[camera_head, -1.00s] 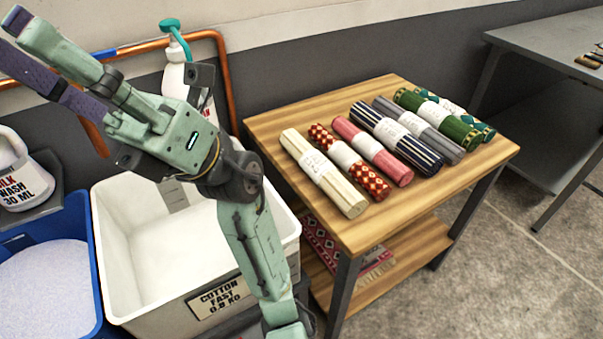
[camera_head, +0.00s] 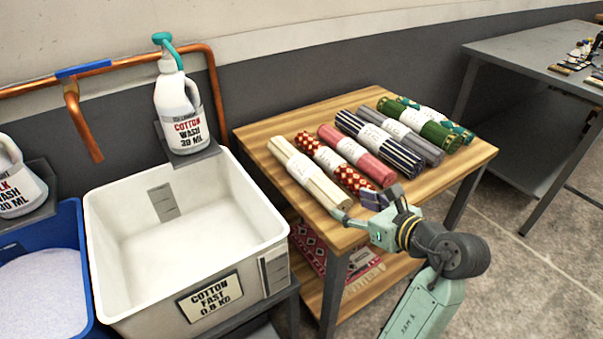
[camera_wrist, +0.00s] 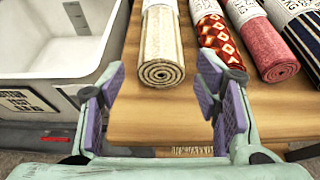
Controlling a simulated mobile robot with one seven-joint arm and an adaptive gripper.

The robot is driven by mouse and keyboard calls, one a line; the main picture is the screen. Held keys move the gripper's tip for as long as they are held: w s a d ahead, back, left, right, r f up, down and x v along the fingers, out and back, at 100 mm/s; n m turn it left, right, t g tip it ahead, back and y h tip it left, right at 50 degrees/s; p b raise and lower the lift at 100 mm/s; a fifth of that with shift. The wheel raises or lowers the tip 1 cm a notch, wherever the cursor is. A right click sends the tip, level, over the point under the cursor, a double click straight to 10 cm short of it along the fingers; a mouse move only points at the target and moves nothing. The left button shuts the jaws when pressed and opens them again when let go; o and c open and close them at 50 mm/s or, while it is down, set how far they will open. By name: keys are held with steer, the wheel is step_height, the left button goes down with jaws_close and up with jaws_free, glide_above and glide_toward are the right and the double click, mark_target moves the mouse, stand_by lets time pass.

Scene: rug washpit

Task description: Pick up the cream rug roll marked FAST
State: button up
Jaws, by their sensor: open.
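The cream rug roll (camera_head: 310,175) lies at the left end of a row of rolls on the wooden table, with a white paper band around its middle. The band's print is too small to read. In the wrist view the roll (camera_wrist: 162,50) shows its spiral end towards me, ahead of and between my fingers. My gripper (camera_head: 360,208) is at the table's front edge, near the roll's near end. In the wrist view my gripper (camera_wrist: 160,92) is open, with its purple pads apart and nothing between them.
A red-and-white patterned roll (camera_head: 335,165) lies close right of the cream roll, then a pink roll (camera_head: 357,156) and several others. A white tub (camera_head: 115,290) labelled COTTON FAST stands left of the wooden table (camera_head: 262,132). Bare wood lies before the rolls.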

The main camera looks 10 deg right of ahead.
mark_target(331, 194)
steer(key=p+x, duration=0.2)
steer(key=x, duration=0.7)
steer(key=shift+w+r, duration=0.15)
steer(key=shift+c, duration=0.2)
steer(key=c, duration=1.1)
steer(key=shift+r, duration=0.15)
